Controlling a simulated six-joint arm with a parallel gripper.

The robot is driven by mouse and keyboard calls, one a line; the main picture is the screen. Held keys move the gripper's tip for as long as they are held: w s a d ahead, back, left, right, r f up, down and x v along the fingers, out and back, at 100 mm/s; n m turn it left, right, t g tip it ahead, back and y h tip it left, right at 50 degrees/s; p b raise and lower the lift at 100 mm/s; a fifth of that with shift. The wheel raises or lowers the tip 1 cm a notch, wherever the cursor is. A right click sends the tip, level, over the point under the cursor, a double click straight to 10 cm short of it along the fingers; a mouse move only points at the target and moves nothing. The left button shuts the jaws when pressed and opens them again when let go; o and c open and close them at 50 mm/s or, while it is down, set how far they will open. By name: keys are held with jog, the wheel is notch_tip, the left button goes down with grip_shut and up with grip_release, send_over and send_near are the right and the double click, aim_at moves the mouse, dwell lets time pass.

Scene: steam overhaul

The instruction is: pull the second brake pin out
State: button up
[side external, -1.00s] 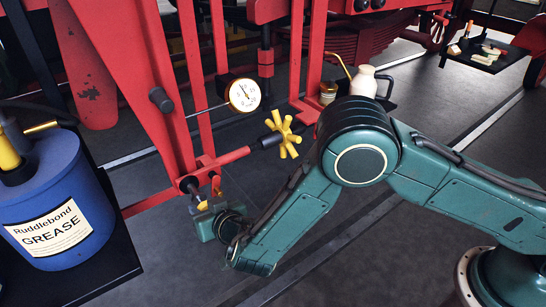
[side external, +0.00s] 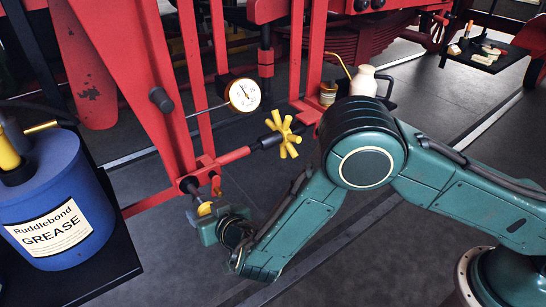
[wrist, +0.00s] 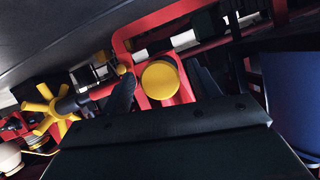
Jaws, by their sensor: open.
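A brake pin with a round yellow head (side external: 204,208) sits at the lower end of the red brake rigging, below a dark round joint. In the wrist view its yellow head (wrist: 160,80) faces me, centred between the two dark fingers. My gripper (side external: 207,218) is open around or just in front of the head. In the wrist view a gap shows on each side of it, and neither finger visibly touches it. The pin's shank is hidden behind the head.
A yellow star handwheel (side external: 283,133) on a red rod and a pressure gauge (side external: 244,95) are above my gripper. A blue grease drum (side external: 55,200) stands on a dark shelf at the left. A cream oil can (side external: 362,80) stands behind my arm. Open floor lies below.

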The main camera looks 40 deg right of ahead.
jog(key=v, duration=1.1)
jog(key=shift+s+r, duration=0.15)
jog(key=shift+s, duration=0.15)
jog(key=d+r+m+g+h, duration=0.25)
jog(key=d+r, duration=0.45)
jog(key=d, duration=0.4)
jog(key=d+r+m+g+h, duration=0.1)
jog(key=d+r+g, duration=0.2)
jog(key=d+r, duration=0.65)
jog(key=s+d+r+n+g+y, duration=0.1)
jog(key=s+d, duration=0.4)
jog(key=s, duration=0.6)
jog(key=s+d+r+n+g+y, duration=0.1)
jog(key=s+d+r+n, duration=0.2)
jog(key=s, duration=0.8)
jog(key=d+r, duration=0.2)
jog(key=d, duration=0.1)
jog(key=shift+s+d+n, duration=0.25)
jog(key=shift+n, duration=0.1)
jog(key=shift+r+g+y, duration=0.1)
jog(key=shift+g+y, duration=0.15)
